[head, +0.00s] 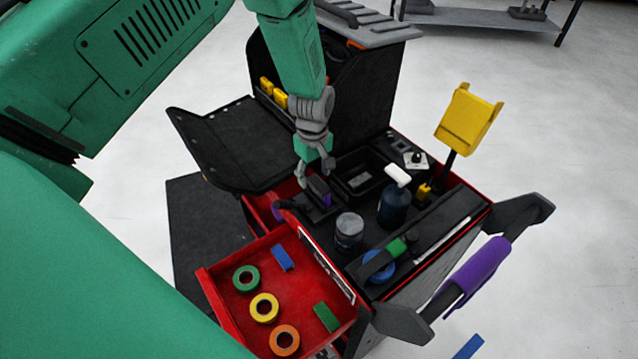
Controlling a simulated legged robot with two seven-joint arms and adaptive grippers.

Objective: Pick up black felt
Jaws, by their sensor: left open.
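My left gripper (315,172) reaches down from above over the red and black tool cart, with its fingers apart. Just below its fingertips, a small dark block (318,187) with a purple side sits in a compartment of the cart's top. It may be the black felt, but I cannot tell for sure at this size. I cannot tell whether the fingertips touch it. My right gripper is not in view.
An open red drawer (207,286) holds green (246,278), yellow (264,307) and orange (284,340) tape rolls. A grey jar (349,230) and a white-topped bottle (393,207) stand right of the gripper. A dark flap (235,140) lies left.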

